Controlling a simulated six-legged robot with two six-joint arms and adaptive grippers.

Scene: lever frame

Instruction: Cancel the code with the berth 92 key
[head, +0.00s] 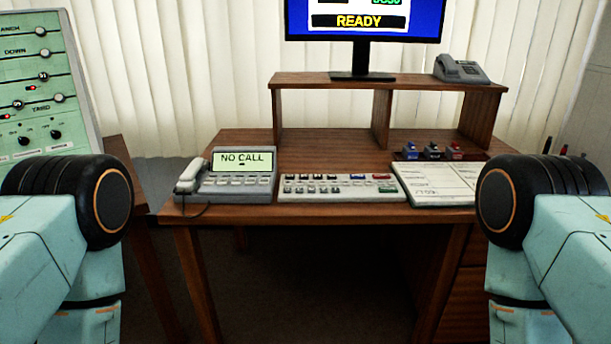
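A low pale key panel (341,188) lies near the front edge of the wooden desk, between the phone console and a paper board. It has rows of small keys, most of them light or dark. A red key (381,176) and a green key (387,190) show at its right end. The key labels are too small to read, so I cannot tell which one is berth 92. The monitor (364,21) behind reads READY in yellow; its top is cut off. Only my arm links show at both sides; neither gripper is in view.
A phone console (231,175) reading NO CALL has a white handset at its left. A paper board (437,184) lies right, with several small stamp-like items (433,152) behind it. A grey telephone (460,69) stands on the wooden riser (425,83). A green switch panel (45,90) stands left.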

